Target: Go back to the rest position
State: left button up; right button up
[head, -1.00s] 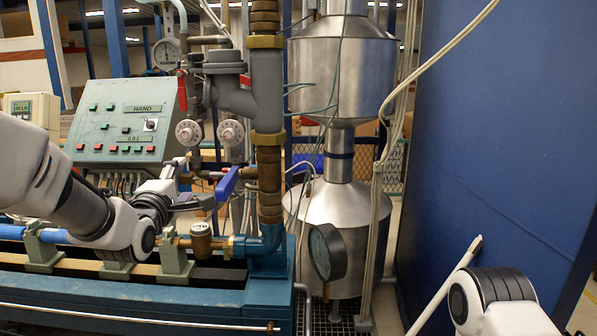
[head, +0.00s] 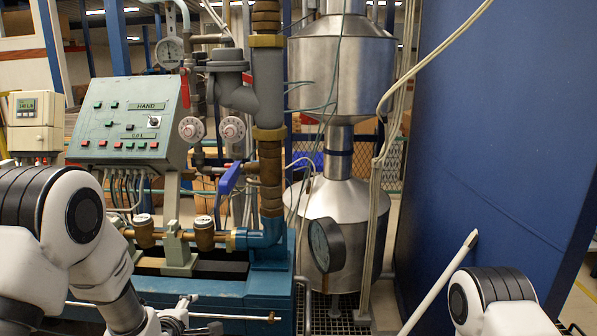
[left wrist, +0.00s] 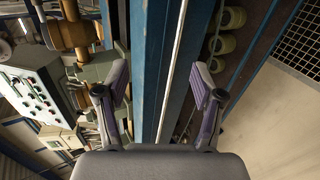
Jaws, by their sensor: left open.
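My left gripper (head: 200,312) is low in the head view, in front of the teal test bench (head: 270,292), partly cut off by the bottom edge. In the left wrist view its two fingers (left wrist: 160,85) are spread apart with nothing between them; the bench's blue edge and a pale rail show behind the gap. My left arm is bent at the lower left of the head view. My right arm shows at the lower right, but its gripper is out of view.
A control panel (head: 126,120), blue valve lever (head: 229,179) and brass meters (head: 204,233) on the pipe stand behind the left arm. A round gauge (head: 320,246) stands before the steel tank (head: 345,215). A blue wall (head: 500,130) fills the right.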

pick_arm(q)
jog(key=s+f+m+g, duration=0.3)
jog(key=s+f+g, duration=0.3)
jog(key=s+f, duration=1.15)
jog(key=s+f+m+g, duration=0.2)
jog(key=s+m+g, duration=0.1)
jog(key=s+m, duration=0.4)
jog(key=s+f+m+g, duration=0.3)
jog(key=s+m, duration=0.5)
jog(key=s, duration=0.6)
jog(key=shift+a, duration=0.35)
